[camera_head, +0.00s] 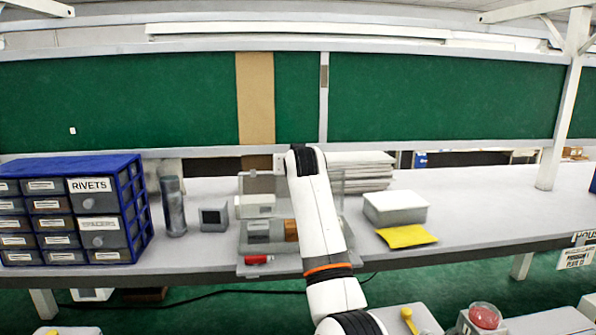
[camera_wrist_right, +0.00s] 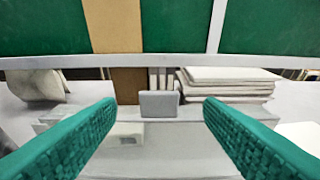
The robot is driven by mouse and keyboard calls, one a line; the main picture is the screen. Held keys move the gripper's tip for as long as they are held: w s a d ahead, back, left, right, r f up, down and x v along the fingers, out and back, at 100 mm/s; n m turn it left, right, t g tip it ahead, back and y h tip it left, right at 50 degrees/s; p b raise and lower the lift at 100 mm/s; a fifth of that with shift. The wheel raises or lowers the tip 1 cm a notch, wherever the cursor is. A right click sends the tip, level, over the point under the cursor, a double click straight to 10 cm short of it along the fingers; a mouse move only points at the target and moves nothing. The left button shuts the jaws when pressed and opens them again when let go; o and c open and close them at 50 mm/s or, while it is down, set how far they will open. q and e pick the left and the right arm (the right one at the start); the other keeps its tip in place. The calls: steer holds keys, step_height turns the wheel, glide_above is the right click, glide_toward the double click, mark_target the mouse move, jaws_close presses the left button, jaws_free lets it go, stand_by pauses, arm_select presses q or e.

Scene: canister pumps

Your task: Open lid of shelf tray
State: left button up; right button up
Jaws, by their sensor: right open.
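The shelf tray (camera_head: 256,270) sits on the bench near the middle, partly hidden behind my right arm. Small items lie in it, including a white box (camera_head: 257,206). A pale, see-through panel (camera_head: 258,184), which looks like its lid, stands at its back; its exact angle is unclear. In the wrist view a small grey upright tab (camera_wrist_right: 158,104), possibly the lid's handle, shows between and beyond the fingers. My right gripper (camera_wrist_right: 160,106) is open with its green fingers wide apart and nothing between them. In the head view it is hidden by my arm. My left gripper is not in view.
A blue drawer cabinet (camera_head: 108,168), a dark cylinder (camera_head: 174,206) and a small grey box (camera_head: 214,215) stand left. A lidded white box (camera_head: 395,207), a yellow sheet (camera_head: 406,236) and stacked white slabs (camera_head: 362,170) are right. The bench is clear farther right.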

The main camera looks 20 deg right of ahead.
steer(key=b+v, duration=0.4)
steer(key=v, duration=0.5)
